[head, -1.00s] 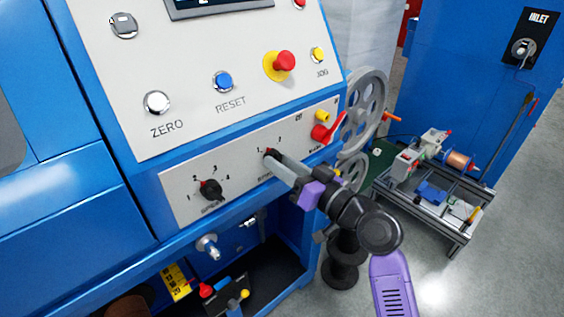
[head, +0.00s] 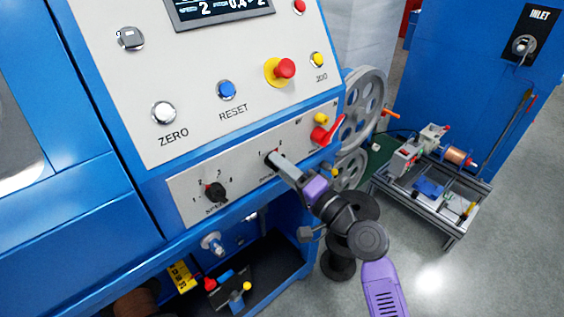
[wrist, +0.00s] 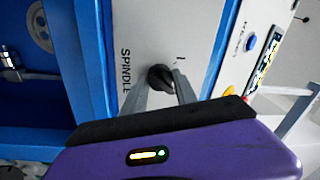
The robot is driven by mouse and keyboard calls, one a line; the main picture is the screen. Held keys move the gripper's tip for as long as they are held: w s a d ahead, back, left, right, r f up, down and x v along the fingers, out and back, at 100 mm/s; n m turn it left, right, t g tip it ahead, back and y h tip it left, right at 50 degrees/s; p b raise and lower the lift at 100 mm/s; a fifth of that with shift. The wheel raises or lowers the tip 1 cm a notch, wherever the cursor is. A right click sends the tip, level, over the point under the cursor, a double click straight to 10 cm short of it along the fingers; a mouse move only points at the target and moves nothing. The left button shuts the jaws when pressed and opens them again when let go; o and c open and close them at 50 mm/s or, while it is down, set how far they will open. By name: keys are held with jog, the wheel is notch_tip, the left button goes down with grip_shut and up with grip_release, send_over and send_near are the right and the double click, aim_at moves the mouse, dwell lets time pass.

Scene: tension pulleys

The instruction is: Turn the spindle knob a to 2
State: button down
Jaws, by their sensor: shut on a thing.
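The spindle knob (head: 269,155) is a small black knob on the grey lower panel, with marks 1 and 2 above it. My gripper (head: 274,160) reaches it from the lower right and hides most of it in the head view. In the wrist view, the grey fingers (wrist: 161,88) are closed around the black knob (wrist: 159,74), one on each side. The word SPINDLE is printed beside it. A tiny red mark shows at the knob's top, between the two numbers; its exact setting is hard to read.
The speed knob (head: 216,191) is to the left on the same panel. A red lever (head: 327,132) and pulley wheels (head: 362,110) are close on the right. Buttons and a red emergency stop (head: 284,68) are above. A low rig (head: 437,195) stands on the floor.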

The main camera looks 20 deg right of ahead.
jog(key=shift+m+p, duration=0.3)
jog(key=shift+m, duration=0.4)
jog(key=c, duration=1)
grip_release()
jog(key=shift+o, duration=0.2)
jog(key=shift+s, duration=0.15)
jog(key=b+v, duration=0.1)
jog(key=v, duration=0.6)
jog(key=shift+s, duration=0.3)
jog(key=shift+d, duration=0.1)
